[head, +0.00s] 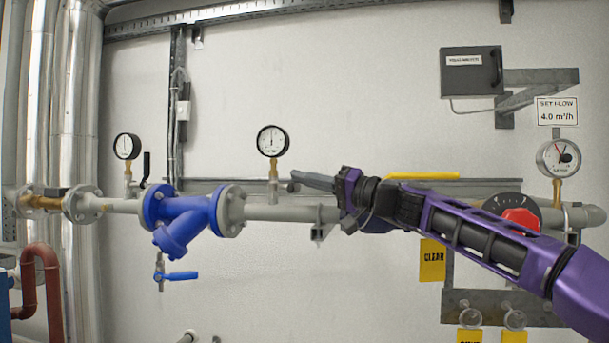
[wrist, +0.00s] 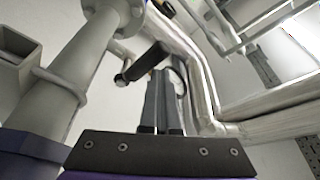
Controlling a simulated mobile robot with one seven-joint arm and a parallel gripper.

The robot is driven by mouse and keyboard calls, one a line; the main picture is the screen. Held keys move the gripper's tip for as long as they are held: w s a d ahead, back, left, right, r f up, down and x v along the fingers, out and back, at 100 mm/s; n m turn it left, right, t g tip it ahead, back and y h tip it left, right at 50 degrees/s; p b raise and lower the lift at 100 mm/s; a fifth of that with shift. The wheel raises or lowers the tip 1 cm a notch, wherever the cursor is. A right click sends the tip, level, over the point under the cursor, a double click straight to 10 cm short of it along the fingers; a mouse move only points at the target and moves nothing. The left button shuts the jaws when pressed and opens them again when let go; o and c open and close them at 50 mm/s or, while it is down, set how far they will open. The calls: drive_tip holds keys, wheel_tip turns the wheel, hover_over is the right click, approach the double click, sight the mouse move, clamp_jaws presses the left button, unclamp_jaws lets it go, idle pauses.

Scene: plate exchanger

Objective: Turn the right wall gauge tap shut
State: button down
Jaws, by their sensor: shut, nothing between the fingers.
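The right wall gauge (head: 272,141) has a round white dial and stands on a brass stem (head: 273,186) above the grey pipe. My gripper (head: 291,178) reaches in from the right, its fingertips just right of that stem. The fingers are shut and empty. In the wrist view, a black tap handle (wrist: 145,62) lies slanted just beyond and left of the shut fingertips (wrist: 166,74). I cannot tell whether they touch. In the head view, the handle is not clearly seen against the dark fingers.
A left gauge (head: 127,146) has an upright black handle (head: 146,166). A blue strainer (head: 178,216) sits in the pipe left of my gripper. A yellow lever (head: 422,176) and red knob (head: 520,219) are near my arm.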

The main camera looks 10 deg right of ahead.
drive_tip(key=shift+a+f, duration=0.1)
drive_tip(key=shift+f, duration=0.5)
wheel_tip(320, 180, up, 10)
drive_tip(key=r+p, duration=0.1)
drive_tip(key=p, duration=0.3)
drive_tip(key=s+d+f+n+g+h+p, duration=0.1)
drive_tip(key=s+f+h, duration=0.15)
drive_tip(key=s, duration=0.85)
drive_tip(key=s+d+f+n+h, duration=0.15)
drive_tip(key=s+f, duration=0.25)
drive_tip(key=s, duration=0.7)
drive_tip(key=s+d+f+m+g+h, duration=0.1)
drive_tip(key=s+f+h, duration=0.3)
drive_tip(key=f, duration=0.6)
drive_tip(key=s+f+g+h+p, duration=0.1)
drive_tip(key=s+f+h, duration=0.3)
drive_tip(key=f, duration=0.7)
drive_tip(key=s+d+f+m+g+h, duration=0.1)
drive_tip(key=s+f+g+h, duration=0.2)
drive_tip(key=s+f, duration=0.3)
wheel_tip(320, 180, down, 5)
drive_tip(key=shift+d+r+m+h, duration=0.2)
drive_tip(key=shift+d+m+h, duration=0.15)
drive_tip(key=shift+h, duration=0.55)
